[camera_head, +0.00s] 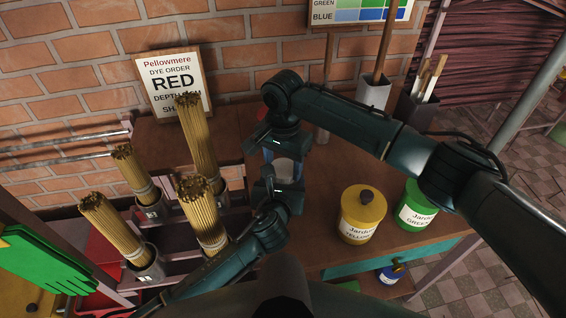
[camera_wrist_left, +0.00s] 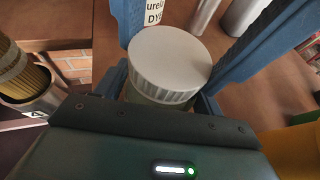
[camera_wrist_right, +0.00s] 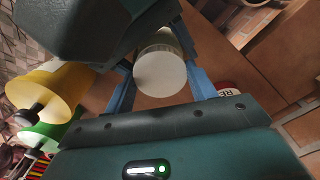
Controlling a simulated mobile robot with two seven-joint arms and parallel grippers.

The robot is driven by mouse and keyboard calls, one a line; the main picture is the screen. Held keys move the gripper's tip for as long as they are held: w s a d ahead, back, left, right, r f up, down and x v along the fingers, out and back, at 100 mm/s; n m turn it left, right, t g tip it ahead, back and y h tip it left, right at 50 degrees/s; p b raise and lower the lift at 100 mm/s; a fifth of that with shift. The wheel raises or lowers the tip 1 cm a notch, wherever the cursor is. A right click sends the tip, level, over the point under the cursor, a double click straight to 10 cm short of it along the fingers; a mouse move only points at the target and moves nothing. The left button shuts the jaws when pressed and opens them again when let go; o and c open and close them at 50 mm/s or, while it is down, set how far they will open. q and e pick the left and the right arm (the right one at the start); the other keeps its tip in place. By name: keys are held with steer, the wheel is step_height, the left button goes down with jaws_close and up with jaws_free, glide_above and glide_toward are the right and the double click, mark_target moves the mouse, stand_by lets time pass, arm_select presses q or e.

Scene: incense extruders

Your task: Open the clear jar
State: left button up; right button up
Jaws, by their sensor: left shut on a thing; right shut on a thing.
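The clear jar has a round white lid (camera_wrist_left: 170,62), with a strip of its see-through body (camera_wrist_left: 145,97) below it in the left wrist view. The lid also shows in the right wrist view (camera_wrist_right: 162,68). In the head view the jar (camera_head: 285,170) is a pale patch between my two grippers, largely hidden by them. My left gripper (camera_head: 284,181) is shut on the jar's body from the near side. My right gripper (camera_head: 283,154) is shut at the lid, from the far side. Whether the lid has turned or lifted cannot be told.
A yellow jar (camera_head: 361,215) and a green jar (camera_head: 416,207) stand right of my grippers. Several bundles of incense sticks (camera_head: 199,145) stand in holders at left. A RED dye order sign (camera_head: 173,84) leans on the brick wall. Bare table lies between the grippers and the yellow jar.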

steer(key=n, duration=0.5)
steer(key=shift+n, duration=0.4)
steer(key=n, duration=0.7)
steer(key=o, duration=1.1)
steer(key=shift+r, duration=2.3)
steer(key=shift+c, duration=0.4)
steer(key=r+m, duration=0.1)
steer(key=m, duration=0.3)
steer(key=shift+a+r, duration=0.1)
steer(key=shift+r, duration=0.3)
steer(key=m, duration=0.1)
steer(key=r+m, duration=0.1)
steer(key=m, duration=0.2)
steer(key=shift+r+m, duration=0.25)
steer(key=shift+m, duration=0.05)
steer(key=shift+f, duration=3.95)
